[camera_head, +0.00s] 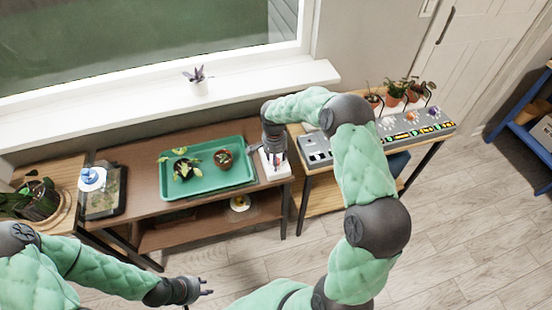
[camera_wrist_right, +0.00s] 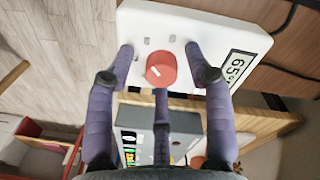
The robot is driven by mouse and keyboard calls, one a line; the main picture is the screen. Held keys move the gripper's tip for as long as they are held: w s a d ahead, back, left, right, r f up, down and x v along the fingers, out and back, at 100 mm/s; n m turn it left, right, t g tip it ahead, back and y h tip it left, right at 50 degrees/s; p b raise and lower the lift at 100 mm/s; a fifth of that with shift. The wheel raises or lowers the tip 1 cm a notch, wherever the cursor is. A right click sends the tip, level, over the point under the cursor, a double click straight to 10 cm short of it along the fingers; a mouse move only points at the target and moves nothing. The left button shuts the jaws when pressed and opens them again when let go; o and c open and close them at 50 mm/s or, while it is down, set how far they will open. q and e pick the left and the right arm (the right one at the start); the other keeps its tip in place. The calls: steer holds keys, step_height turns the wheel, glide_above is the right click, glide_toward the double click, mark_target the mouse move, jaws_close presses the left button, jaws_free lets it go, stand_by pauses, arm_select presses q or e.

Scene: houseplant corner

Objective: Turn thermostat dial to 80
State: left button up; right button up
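The thermostat is a white box (camera_wrist_right: 215,28) with a red round dial (camera_wrist_right: 161,69) and a display (camera_wrist_right: 238,68) reading about 65; a small white mark shows on the dial. In the head view the thermostat (camera_head: 284,170) lies at the right end of the brown table, partly hidden by my right gripper (camera_head: 273,158). In the right wrist view the purple fingers of this gripper (camera_wrist_right: 160,62) are spread over the box, around the dial with gaps on both sides. My left gripper (camera_head: 206,286) is open and empty over the floor at the bottom.
A green tray (camera_head: 235,185) with potted plants is just left of the thermostat. A grey control panel (camera_head: 400,136) with several knobs and plants stands to the right. The floor in front is clear.

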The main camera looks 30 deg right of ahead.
steer(key=shift+r, duration=0.1)
step_height(320, 180, up, 12)
steer(key=shift+w, duration=0.25)
stand_by(0.4)
steer(key=shift+a, duration=0.1)
stand_by(0.4)
